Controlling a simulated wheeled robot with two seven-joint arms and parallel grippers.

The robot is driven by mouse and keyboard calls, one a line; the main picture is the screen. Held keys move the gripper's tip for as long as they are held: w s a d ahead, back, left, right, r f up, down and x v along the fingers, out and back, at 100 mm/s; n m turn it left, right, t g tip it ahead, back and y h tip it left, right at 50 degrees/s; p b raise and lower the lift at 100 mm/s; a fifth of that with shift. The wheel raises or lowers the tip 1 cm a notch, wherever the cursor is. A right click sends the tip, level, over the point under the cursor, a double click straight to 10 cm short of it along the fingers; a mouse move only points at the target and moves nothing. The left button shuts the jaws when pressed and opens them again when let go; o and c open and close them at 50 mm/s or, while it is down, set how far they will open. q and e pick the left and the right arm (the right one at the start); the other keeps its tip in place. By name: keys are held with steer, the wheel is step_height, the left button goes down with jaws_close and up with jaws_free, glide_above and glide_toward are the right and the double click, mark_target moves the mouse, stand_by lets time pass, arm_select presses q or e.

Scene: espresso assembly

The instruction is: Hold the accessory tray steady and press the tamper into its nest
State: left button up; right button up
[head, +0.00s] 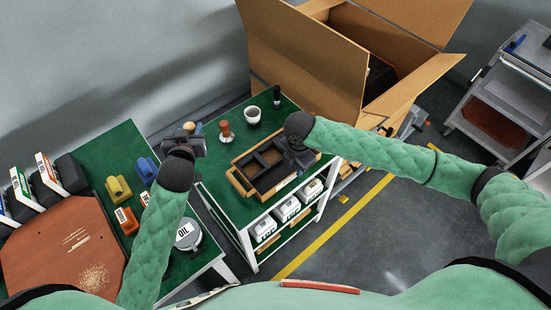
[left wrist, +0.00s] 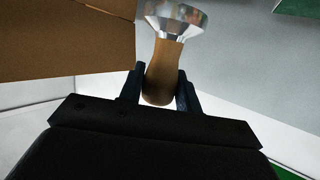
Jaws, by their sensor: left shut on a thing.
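The accessory tray (head: 238,184) is a wooden box with dark compartments on the green-topped cart. My left gripper (head: 190,131) is left of the tray, apart from it. It is shut on the tamper's wooden handle, seen in the left wrist view (left wrist: 164,60), with the shiny metal base (left wrist: 176,17) beyond the fingers. My right gripper (head: 296,160) is at the tray's right end, seemingly touching or just above it. Its fingers are too dark and small to tell open from shut. The right arm hides part of that end.
A brown-handled tool (head: 226,132), a white cup (head: 253,115) and a dark upright item (head: 276,95) stand behind the tray. A large open cardboard box (head: 310,60) is behind right. A left table (head: 127,150) holds yellow, blue and orange items. A gap separates table and cart.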

mark_target(295, 172)
steer(key=shift+f, duration=1.75)
jaws_close()
stand_by(1.4)
